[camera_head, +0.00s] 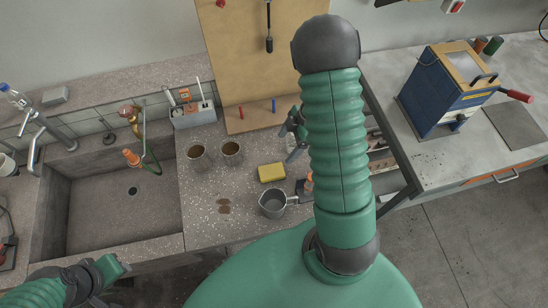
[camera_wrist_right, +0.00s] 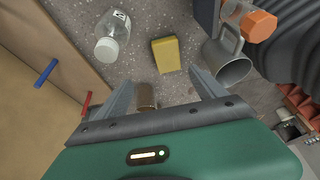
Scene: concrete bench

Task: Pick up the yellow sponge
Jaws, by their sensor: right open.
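The yellow sponge (camera_head: 271,173) lies flat on the speckled bench top, left of my right arm. In the right wrist view the sponge (camera_wrist_right: 166,54) lies ahead of the fingertips, with nothing touching it. My right gripper (camera_head: 293,140) is above the bench, just beyond the sponge in the head view and partly hidden by my arm. In the wrist view its two fingers (camera_wrist_right: 158,86) are spread apart with nothing held between them. My left gripper (camera_head: 112,268) is low at the left in the head view; its jaws are unclear.
A grey pot (camera_head: 272,204) stands close to the sponge. Two brown cups (camera_head: 197,156) (camera_head: 231,150) stand to its left. A clear bottle (camera_wrist_right: 108,42) is near it in the wrist view. A wooden board (camera_head: 247,70) with pegs rises behind. The sink (camera_head: 125,215) is at left.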

